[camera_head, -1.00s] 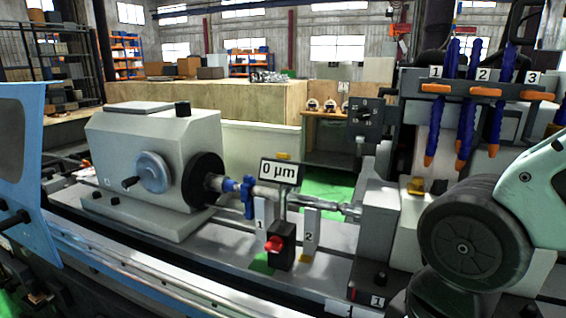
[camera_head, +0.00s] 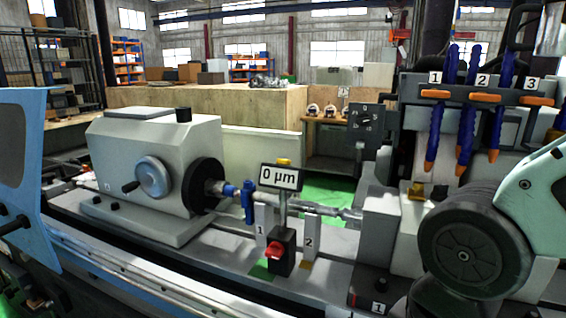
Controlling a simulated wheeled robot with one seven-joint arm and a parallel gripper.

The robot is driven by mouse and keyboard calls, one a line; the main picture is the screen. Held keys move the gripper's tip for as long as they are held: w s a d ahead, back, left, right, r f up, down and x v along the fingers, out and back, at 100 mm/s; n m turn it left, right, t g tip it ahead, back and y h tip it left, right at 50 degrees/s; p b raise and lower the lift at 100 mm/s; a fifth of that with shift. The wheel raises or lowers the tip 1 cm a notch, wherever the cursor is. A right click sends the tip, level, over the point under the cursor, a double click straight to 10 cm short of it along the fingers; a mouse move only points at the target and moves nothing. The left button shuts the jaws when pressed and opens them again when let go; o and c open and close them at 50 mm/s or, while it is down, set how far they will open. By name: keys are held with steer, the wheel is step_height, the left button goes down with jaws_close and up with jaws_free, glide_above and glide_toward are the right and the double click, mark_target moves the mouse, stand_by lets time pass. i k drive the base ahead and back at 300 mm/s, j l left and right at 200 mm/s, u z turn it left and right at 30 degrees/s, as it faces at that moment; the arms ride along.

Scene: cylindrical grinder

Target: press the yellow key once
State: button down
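A small yellow key (camera_head: 284,162) shows at the top edge of the display (camera_head: 281,177), which reads "0 µm". The display stands on a post above a dark box with a red knob (camera_head: 274,250), in the middle of the grinder. Another small yellow part (camera_head: 416,191) sits on the grey housing to the right, beside my arm. I cannot tell from this view whether it is a key. My arm's pale green and dark links fill the right edge. My gripper is not in view.
The grey workhead (camera_head: 150,160) with its handwheel stands at left. Posts labelled 1 (camera_head: 260,229) and 2 (camera_head: 310,243) flank the red-knob box. Blue nozzles (camera_head: 468,110) hang at upper right. A blue door panel (camera_head: 25,180) is at the left edge.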

mark_target(285, 162)
steer(key=i+j, duration=0.1)
steer(key=j, duration=0.3)
steer(key=i+j, duration=0.1)
steer(key=j, duration=0.35)
steer(key=i+j+u, duration=0.1)
steer(key=j, duration=0.3)
steer(key=i+j, duration=0.15)
steer(key=j, duration=0.25)
steer(key=i+j, duration=0.15)
steer(key=j, duration=0.3)
steer(key=i+j+u, duration=0.1)
steer(key=j, duration=0.3)
steer(key=i+j, duration=0.15)
steer(key=j, duration=0.25)
